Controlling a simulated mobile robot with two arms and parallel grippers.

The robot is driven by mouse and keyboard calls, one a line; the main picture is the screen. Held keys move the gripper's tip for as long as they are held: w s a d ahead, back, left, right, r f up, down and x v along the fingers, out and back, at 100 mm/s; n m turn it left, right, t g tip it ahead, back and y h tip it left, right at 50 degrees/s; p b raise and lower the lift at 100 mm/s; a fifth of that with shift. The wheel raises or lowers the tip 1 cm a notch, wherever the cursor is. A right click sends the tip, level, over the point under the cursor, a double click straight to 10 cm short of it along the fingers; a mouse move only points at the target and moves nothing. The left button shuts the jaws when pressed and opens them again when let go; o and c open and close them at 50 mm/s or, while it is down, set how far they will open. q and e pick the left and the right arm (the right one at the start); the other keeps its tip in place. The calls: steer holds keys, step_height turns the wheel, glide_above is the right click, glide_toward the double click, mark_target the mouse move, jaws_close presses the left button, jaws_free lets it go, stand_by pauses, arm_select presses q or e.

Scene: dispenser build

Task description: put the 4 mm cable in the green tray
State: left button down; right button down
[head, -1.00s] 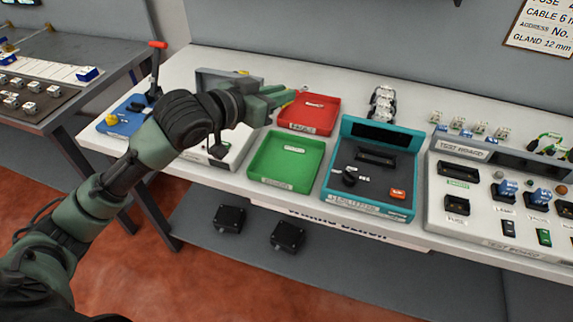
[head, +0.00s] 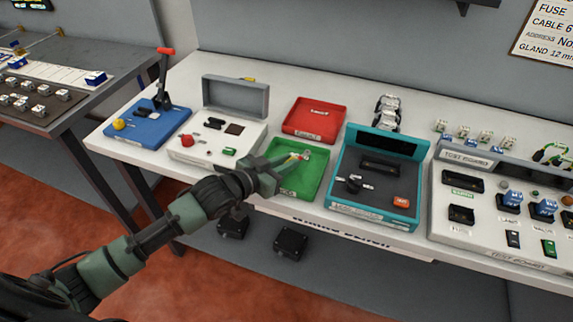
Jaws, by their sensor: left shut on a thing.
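The green tray (head: 312,187) lies on the white bench, in front of the red tray. My left gripper (head: 287,161) reaches over the left part of the green tray and hides some of its floor and front label. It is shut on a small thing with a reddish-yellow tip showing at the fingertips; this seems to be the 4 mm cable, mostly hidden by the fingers. I cannot tell whether it touches the tray floor. A small pale piece shows just beyond the fingertips. My right gripper is not in view.
The red tray (head: 299,130) is behind the green one. A teal-framed tester (head: 342,202) stands close on the right. A white box with an open grey lid (head: 235,96) and a blue lever unit (head: 140,140) are on the left. The test board (head: 470,215) is far right.

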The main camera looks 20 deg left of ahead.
arm_select(q)
steer(key=shift+f, duration=0.5)
steer(key=shift+f, duration=0.1)
steer(key=c, duration=1.4)
jaws_free()
steer(key=b+v, duration=0.1)
steer(key=v, duration=0.9)
steer(key=shift+s, duration=0.1)
steer(key=shift+v, duration=1)
